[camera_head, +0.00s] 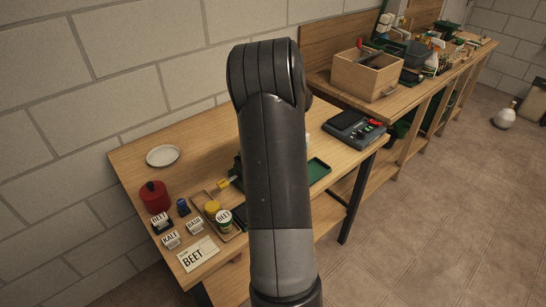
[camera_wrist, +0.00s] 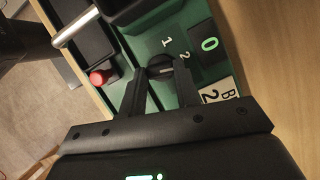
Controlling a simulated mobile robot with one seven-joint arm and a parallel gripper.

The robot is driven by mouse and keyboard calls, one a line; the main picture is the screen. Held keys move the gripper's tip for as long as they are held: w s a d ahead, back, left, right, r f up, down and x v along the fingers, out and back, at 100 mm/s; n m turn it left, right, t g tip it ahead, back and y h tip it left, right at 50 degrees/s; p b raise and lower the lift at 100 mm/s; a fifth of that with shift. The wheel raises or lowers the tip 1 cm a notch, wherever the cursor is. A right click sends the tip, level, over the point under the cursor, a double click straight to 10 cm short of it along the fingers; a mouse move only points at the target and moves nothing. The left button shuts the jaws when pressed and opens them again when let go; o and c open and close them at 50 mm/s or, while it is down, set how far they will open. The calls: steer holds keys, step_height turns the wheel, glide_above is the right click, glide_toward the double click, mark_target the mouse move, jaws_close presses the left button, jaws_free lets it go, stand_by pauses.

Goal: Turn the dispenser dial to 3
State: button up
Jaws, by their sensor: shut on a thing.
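The dispenser (camera_wrist: 190,78) is a green panel in the wrist view. Its small dark round dial (camera_wrist: 160,70) sits between my fingertips. The numerals 1 and 2 are printed beside the dial; a 3 is not visible to me. A black display (camera_wrist: 209,43) to the right shows a green 0. My gripper (camera_wrist: 157,76) is shut on the dial, a finger on each side. Which numeral the dial points to cannot be told. In the head view my arm hides the gripper, the dial and most of the dispenser.
A card reading B 2 (camera_wrist: 216,92) is right of the dial; a red knob (camera_wrist: 100,77) is at left. The wooden bench (camera_head: 135,155) also holds a white dish (camera_head: 163,156), a red canister (camera_head: 155,196), a BEET card (camera_head: 198,256) and a dark scale-like device (camera_head: 352,126).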

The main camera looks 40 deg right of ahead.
steer(key=m+t, duration=0.1)
steer(key=m, duration=0.2)
steer(key=m+t+h, duration=0.1)
steer(key=m, duration=0.2)
steer(key=shift+s+a+m, duration=0.15)
steer(key=shift+s+m, duration=0.05)
steer(key=shift+m, duration=0.1)
stand_by(0.5)
steer(key=o, duration=1)
steer(key=shift+h, duration=0.3)
steer(key=v, duration=1)
steer(key=shift+s+r, duration=0.25)
steer(key=shift+r, duration=0.1)
